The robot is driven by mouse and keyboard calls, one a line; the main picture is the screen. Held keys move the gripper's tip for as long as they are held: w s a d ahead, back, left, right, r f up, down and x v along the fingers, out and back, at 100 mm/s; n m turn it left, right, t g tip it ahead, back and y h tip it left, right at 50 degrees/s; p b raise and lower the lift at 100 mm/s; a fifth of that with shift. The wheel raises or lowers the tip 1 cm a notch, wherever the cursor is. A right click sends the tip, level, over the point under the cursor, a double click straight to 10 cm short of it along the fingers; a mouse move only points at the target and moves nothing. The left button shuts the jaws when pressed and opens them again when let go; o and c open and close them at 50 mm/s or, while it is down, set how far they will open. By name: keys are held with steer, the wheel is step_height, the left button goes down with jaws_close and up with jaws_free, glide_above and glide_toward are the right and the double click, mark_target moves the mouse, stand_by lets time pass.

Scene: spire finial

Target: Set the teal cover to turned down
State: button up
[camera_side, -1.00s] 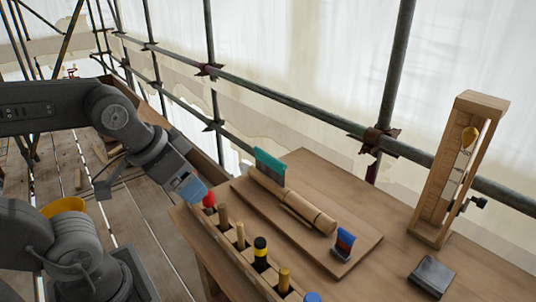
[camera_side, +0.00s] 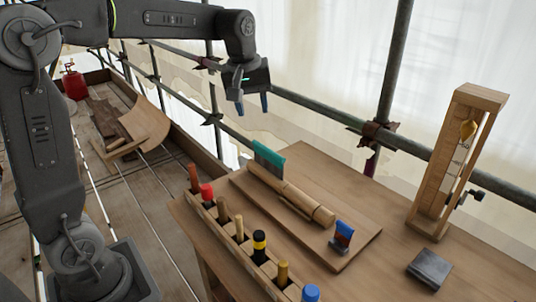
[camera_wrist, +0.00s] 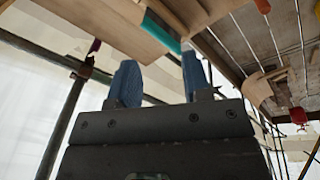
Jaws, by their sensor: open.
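The teal cover (camera_side: 268,155) stands raised, slightly tilted, at the far left end of a wooden roller-like piece (camera_side: 292,195) on a raised board. It also shows in the wrist view as a teal strip (camera_wrist: 162,34) near the top, just beyond the fingertips. My gripper (camera_side: 252,105) is open and empty, with its blue fingers pointing down in the air above the teal cover and apart from it. In the wrist view the two fingers of my gripper (camera_wrist: 158,70) are well spread with nothing between them.
A tool rack (camera_side: 228,240) with several upright handles runs along the bench's left edge. A small blue flap (camera_side: 343,235) stands at the board's near right. A wooden frame (camera_side: 455,165) and a dark block (camera_side: 430,268) are at right. Scaffold poles (camera_side: 395,80) stand behind.

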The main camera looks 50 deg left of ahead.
steer(key=w+a+f+n+g, duration=0.1)
steer(key=w+a+f+n, duration=0.25)
steer(key=w, duration=0.25)
steer(key=n+g, duration=0.1)
steer(key=n, duration=0.3)
glide_above(268, 154)
step_height(268, 154, down, 5)
steer(key=f, duration=0.9)
steer(key=a+f, duration=0.1)
steer(key=f, duration=0.4)
steer(key=shift+w, duration=0.4)
jaws_close()
